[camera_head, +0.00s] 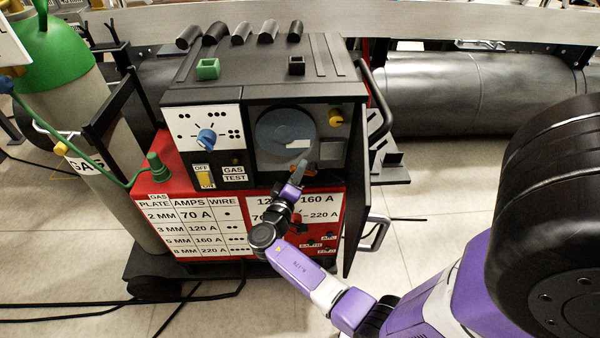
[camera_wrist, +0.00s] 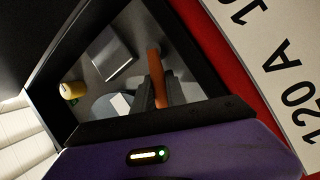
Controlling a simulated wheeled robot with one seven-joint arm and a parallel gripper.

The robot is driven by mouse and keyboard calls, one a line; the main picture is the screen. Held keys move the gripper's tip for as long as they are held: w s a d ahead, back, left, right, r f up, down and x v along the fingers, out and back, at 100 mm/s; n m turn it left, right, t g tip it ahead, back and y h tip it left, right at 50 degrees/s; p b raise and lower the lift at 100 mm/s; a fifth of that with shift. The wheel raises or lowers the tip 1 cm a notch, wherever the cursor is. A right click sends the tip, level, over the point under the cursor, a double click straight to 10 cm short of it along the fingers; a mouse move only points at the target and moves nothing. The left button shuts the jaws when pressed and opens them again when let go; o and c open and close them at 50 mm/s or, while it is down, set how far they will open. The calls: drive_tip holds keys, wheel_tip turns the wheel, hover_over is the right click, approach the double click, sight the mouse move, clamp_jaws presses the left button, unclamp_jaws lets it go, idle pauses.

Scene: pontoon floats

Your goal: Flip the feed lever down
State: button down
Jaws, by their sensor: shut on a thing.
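The welding machine's feed compartment (camera_head: 262,160) is open at the front. In the wrist view the feed lever is an orange-brown handle (camera_wrist: 154,66) inside the compartment. My gripper (camera_head: 303,176) reaches into the lower right of the opening. In the wrist view its dark fingers (camera_wrist: 155,92) are shut around the lower part of the lever. The lever's far end stands out beyond the fingers. Its base and pivot are hidden. In the head view the lever is mostly covered by my gripper, so its exact tilt is hard to tell.
A blue-grey wire spool (camera_head: 280,128) and a yellow knob (camera_head: 336,117) sit inside the compartment. The black door (camera_head: 357,190) stands open close to my arm's right. A blue dial (camera_head: 207,138) and yellow OFF switch (camera_head: 205,172) are left. A green-topped gas cylinder (camera_head: 45,55) stands farther left.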

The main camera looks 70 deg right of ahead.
drive_tip(key=shift+w+f+n+h+b, duration=0.1)
drive_tip(key=shift+f+n+h+b, duration=0.2)
drive_tip(key=shift+f+n+b, duration=0.4)
drive_tip(key=shift+a+r, duration=0.1)
drive_tip(key=shift+r, duration=0.15)
drive_tip(key=c, duration=1.4)
unclamp_jaws()
drive_tip(key=shift+o, duration=0.2)
drive_tip(key=shift+r, duration=0.15)
